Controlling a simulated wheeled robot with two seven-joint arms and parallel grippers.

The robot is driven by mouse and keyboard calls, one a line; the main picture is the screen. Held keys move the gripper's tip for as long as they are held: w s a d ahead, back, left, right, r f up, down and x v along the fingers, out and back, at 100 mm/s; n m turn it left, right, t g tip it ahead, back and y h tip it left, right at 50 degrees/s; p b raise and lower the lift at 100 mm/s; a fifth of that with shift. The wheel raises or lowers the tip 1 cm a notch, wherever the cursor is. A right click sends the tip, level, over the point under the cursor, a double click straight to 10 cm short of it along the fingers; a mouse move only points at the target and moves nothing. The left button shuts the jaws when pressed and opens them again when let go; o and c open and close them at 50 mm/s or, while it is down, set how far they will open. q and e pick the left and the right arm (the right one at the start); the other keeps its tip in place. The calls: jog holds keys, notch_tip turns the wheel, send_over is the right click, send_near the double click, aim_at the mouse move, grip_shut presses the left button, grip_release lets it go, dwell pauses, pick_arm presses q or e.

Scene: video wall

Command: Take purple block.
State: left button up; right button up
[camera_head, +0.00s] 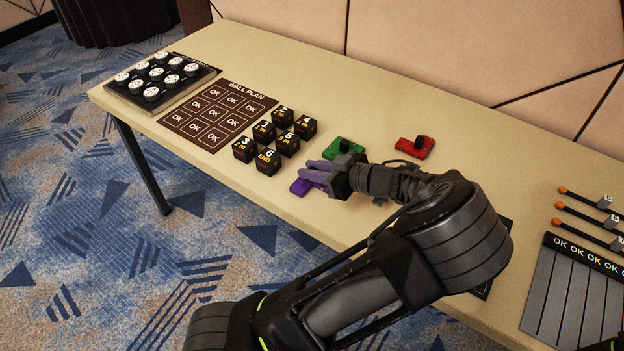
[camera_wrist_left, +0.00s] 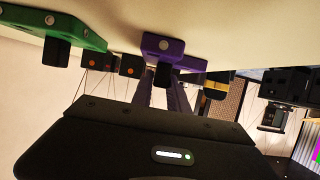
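The purple block (camera_head: 300,187) lies on the tan table near its front edge, partly covered by my left gripper. It also shows in the left wrist view (camera_wrist_left: 182,48), with a black knob (camera_wrist_left: 163,74) on it. My left gripper (camera_head: 314,172) is at the block, its fingers reaching over it from the right. In the left wrist view the two fingers (camera_wrist_left: 163,88) stand apart, with the knob in line with the gap between their tips. I cannot tell whether they touch the knob. My right gripper is not in view.
A green block (camera_head: 344,148) lies just behind my left gripper and a red block (camera_head: 414,148) lies farther right. Several black numbered cubes (camera_head: 267,161) stand to the left, beside the brown WALL PLAN sheet (camera_head: 218,115). A grey panel (camera_head: 570,300) is at the right.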

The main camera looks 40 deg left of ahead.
pick_arm(q)
grip_shut()
dwell(0.5)
notch_tip(320, 180, up, 10)
dwell(0.5)
dwell(0.4)
